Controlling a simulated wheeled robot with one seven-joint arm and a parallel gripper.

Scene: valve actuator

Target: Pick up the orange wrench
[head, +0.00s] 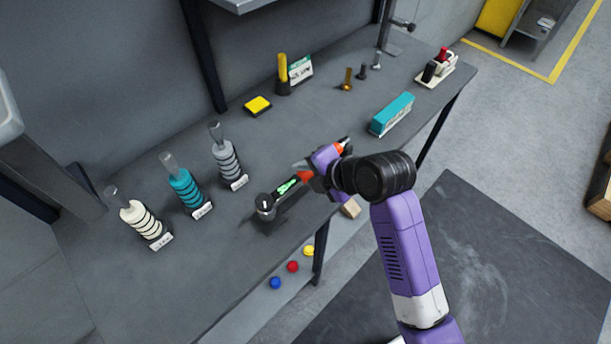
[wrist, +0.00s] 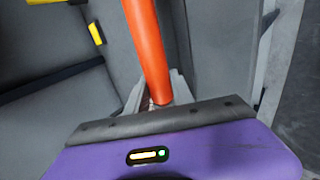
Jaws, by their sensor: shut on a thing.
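The orange wrench (head: 304,176) has a dark head end with a green-lit display, pointing down-left over the front part of the workbench in the head view. Its orange grip shows on both sides of my gripper (head: 318,170), which covers the middle. In the wrist view the orange shaft (wrist: 148,45) runs from the top edge down between the fingers of my gripper (wrist: 157,98). The gripper is shut on it. A dark shadow lies below the head end; I cannot tell for sure whether the wrench is clear of the bench.
The workbench (head: 200,255) holds three ringed stacks, cream (head: 145,221), teal (head: 186,190) and grey (head: 228,162), at left. A teal box (head: 392,115) lies right of my gripper. A yellow block (head: 258,105) and several bolts stand farther back.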

